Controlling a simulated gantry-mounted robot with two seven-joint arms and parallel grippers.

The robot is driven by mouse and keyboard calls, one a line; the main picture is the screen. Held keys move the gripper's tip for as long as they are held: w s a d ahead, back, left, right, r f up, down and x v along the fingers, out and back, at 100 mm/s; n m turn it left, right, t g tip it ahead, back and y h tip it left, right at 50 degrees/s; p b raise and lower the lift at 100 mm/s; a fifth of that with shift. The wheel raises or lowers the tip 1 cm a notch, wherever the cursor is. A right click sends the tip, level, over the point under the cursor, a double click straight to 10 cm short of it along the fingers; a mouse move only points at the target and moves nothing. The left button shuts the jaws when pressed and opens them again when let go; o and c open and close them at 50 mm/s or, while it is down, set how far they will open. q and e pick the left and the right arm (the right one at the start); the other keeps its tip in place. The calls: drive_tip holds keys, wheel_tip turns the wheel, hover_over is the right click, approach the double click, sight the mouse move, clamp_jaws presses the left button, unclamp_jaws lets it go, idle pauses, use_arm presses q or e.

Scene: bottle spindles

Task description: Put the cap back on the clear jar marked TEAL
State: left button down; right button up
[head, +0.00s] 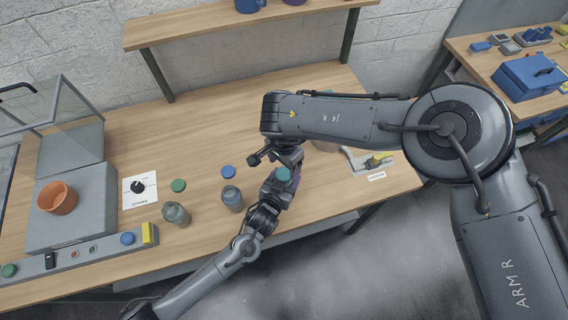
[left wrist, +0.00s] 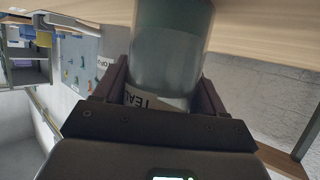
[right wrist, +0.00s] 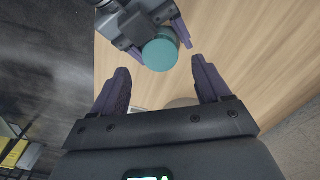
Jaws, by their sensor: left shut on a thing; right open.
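A clear jar (left wrist: 168,50) with a white TEAL label (left wrist: 150,101) stands between the fingers of my left gripper (left wrist: 163,75), which is shut on it. A teal cap (right wrist: 160,52) shows at the top of the held jar in the right wrist view, and in the head view (head: 283,173). It appears to sit on the jar's mouth; whether it is seated or threaded I cannot tell. My right gripper (right wrist: 159,67) is open and empty above the cap, its fingertips apart from it. The right arm partly hides this gripper in the head view.
Two other clear jars, one (head: 175,214) and another (head: 232,198), stand left of my left gripper. A green cap (head: 178,185) and a blue cap (head: 227,172) lie behind them. An orange pot (head: 57,198) sits at far left; a shelf (head: 230,22) spans the back.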

sight(284, 173)
drive_tip(key=shift+r, duration=0.1)
drive_tip(key=shift+r+n, duration=1.65)
drive_tip(key=shift+n, duration=0.05)
drive_tip(key=shift+f, duration=0.1)
drive_tip(key=shift+f, duration=3.95)
drive_tip(key=shift+c, duration=0.2)
drive_tip(key=c, duration=1)
drive_tip(key=m, duration=0.3)
drive_tip(key=shift+c, duration=0.2)
